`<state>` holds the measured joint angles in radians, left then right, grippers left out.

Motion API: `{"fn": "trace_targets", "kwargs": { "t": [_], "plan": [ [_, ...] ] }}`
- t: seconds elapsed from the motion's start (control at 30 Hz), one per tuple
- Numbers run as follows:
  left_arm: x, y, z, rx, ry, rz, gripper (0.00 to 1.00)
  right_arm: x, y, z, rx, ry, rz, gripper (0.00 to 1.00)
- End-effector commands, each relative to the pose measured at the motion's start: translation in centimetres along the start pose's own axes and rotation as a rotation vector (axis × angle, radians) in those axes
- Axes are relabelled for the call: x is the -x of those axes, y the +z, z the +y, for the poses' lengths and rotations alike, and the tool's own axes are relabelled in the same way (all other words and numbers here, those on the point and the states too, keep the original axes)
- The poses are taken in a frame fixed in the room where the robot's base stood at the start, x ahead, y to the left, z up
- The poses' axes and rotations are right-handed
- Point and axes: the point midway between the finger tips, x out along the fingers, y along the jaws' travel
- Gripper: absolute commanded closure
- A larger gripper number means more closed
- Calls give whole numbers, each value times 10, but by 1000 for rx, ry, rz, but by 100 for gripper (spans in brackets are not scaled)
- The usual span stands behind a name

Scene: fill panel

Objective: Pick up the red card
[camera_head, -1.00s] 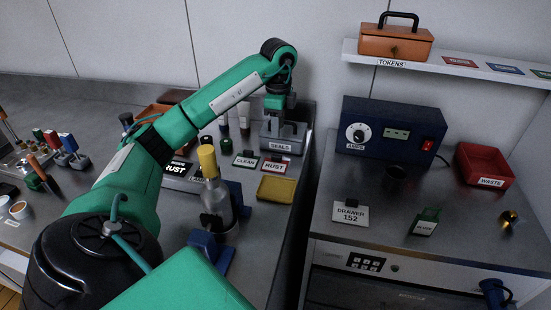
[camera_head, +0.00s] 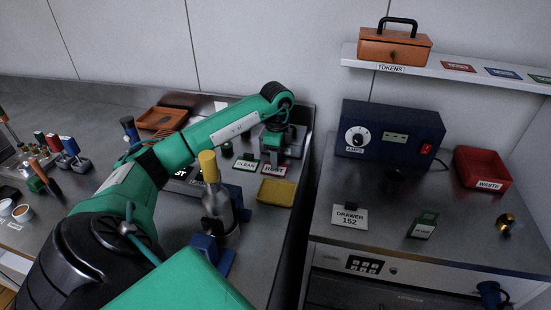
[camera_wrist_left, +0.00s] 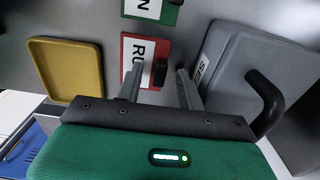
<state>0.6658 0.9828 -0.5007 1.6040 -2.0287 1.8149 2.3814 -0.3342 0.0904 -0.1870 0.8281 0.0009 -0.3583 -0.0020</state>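The red-bordered card marked RUST (camera_head: 272,170) stands on the left bench in front of the grey SEALS box; its black tab (camera_wrist_left: 161,72) shows in the wrist view. My left gripper (camera_head: 276,150) is lowered just behind and above this card. In the wrist view the left gripper (camera_wrist_left: 160,88) is open, its two fingers apart with the card's tab between them. I cannot tell whether a finger touches the card (camera_wrist_left: 137,52). Another small red card (camera_head: 458,67) lies on the wall shelf. My right gripper is not in view.
The green CLEAN card (camera_head: 246,162) is left of the red one, and a yellow tray (camera_head: 276,193) is in front. The grey SEALS box (camera_wrist_left: 245,70) is close beside the gripper. A yellow-topped bottle (camera_head: 220,212) stands nearer. The right counter holds a blue power unit (camera_head: 390,130).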

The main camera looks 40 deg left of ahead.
Motion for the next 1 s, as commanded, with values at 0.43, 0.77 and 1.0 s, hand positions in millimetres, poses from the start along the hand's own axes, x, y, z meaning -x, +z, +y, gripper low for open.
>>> {"fn": "trace_targets", "kwargs": {
  "t": [0.43, 0.77, 1.0],
  "plan": [
    [0, 0, 0, 0, 0, 0, 100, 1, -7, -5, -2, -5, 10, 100],
    [6, 0, 0, 0, -1, 1, 100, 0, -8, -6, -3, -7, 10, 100],
    [39, -1, -1, 0, -4, 3, 100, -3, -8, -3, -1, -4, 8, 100]
  ]
}}
